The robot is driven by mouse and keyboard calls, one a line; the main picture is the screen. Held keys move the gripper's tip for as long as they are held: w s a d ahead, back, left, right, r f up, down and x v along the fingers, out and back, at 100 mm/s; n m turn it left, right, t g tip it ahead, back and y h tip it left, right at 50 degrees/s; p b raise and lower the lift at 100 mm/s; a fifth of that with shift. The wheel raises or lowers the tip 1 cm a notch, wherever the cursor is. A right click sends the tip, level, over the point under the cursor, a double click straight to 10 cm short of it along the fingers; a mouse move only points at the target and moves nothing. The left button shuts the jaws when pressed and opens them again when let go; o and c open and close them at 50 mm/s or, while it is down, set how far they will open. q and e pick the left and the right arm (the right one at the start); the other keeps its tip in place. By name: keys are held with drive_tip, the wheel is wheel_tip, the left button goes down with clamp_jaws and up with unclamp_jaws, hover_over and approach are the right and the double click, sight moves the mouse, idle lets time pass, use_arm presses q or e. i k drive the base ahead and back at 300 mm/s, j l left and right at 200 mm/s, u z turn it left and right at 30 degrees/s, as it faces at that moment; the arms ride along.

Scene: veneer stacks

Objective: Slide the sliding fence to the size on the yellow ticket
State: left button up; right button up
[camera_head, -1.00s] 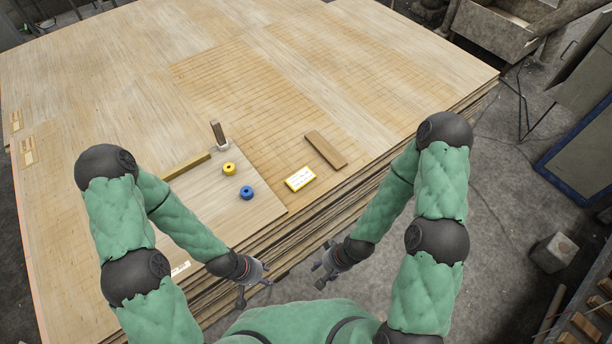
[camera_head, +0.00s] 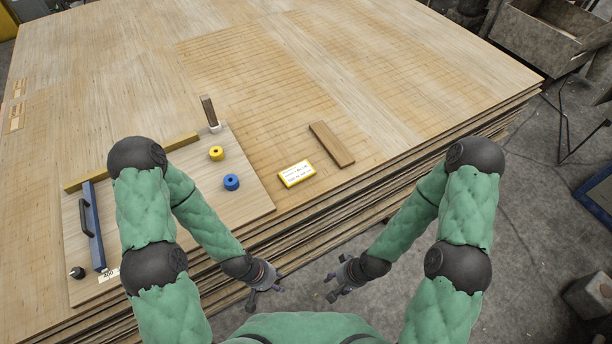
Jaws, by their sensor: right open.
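The sliding fence (camera_head: 95,226) is a dark blue bar with a black handle, standing on a pale board (camera_head: 152,238) at the left. The yellow ticket (camera_head: 297,173) is a white card with a yellow border lying right of the board; its writing is too small to read. A white label (camera_head: 108,276) lies at the fence's near end, partly hidden by my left arm. My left gripper (camera_head: 266,299) looks open and empty in front of the stack's near edge, well right of the fence. My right gripper (camera_head: 334,291) is open and empty, further right.
A wooden strip (camera_head: 85,181) runs along the board's far edge. A yellow ring (camera_head: 216,153), a blue ring (camera_head: 231,182) and a black knob (camera_head: 77,272) sit on the board. A brown upright block (camera_head: 208,110) stands behind; a flat wooden bar (camera_head: 332,144) lies right.

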sight(93, 231)
drive_tip(key=u, duration=1.95)
